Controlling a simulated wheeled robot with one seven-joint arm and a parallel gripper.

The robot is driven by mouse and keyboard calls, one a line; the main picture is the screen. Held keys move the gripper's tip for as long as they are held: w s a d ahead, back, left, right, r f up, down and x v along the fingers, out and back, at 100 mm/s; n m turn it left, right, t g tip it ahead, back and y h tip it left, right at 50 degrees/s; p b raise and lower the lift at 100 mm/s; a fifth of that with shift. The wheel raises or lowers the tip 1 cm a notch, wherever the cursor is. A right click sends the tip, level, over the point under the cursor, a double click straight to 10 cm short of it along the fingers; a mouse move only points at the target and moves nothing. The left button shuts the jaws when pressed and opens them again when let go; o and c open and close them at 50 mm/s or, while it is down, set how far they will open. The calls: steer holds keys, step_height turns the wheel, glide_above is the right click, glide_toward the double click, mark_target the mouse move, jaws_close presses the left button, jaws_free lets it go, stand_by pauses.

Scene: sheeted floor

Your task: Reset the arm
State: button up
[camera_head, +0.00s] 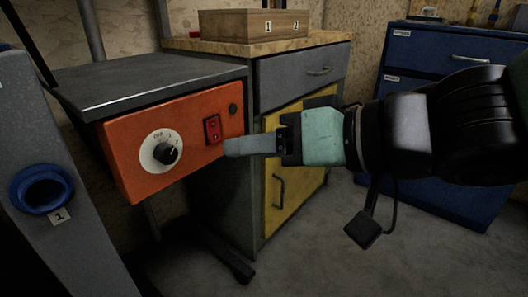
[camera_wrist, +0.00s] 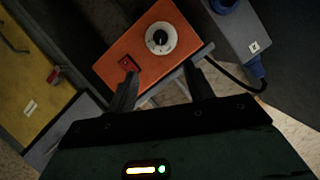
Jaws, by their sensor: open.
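My arm reaches in from the right in the head view, and my gripper (camera_head: 232,147) points left at the orange control panel (camera_head: 128,152). The fingertips are by the red rocker switch (camera_head: 212,129); whether they touch the panel I cannot tell. In the wrist view my gripper (camera_wrist: 160,85) has its two fingers well apart with nothing between them. The panel (camera_wrist: 180,20) lies beyond the fingers, with its red switch (camera_wrist: 128,63) near the left finger and its round dial (camera_wrist: 161,38) above the gap.
The panel hangs under a grey tabletop (camera_head: 150,80). A cabinet with a yellow door (camera_head: 292,165) stands behind, carrying a wooden box (camera_head: 253,24). A blue drawer cabinet (camera_head: 440,65) is at the right. A grey post with a blue socket (camera_head: 42,188) is at the left.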

steer(key=w+d+f+h+p, duration=0.1)
steer(key=w+d+f+h, duration=0.1)
steer(key=d+f+h, duration=0.55)
steer(key=s+d+f+n+g+h+p, duration=0.15)
steer(key=s+d+f+g+h, duration=0.4)
steer(key=s, duration=0.65)
step_height(320, 180, up, 37)
steer(key=g+y+p, duration=0.1)
steer(key=p, duration=3.7)
steer(key=shift+w+d+r, duration=0.15)
steer(key=shift+w+d, duration=0.1)
steer(key=shift+w, duration=0.2)
steer(key=shift+g, duration=0.25)
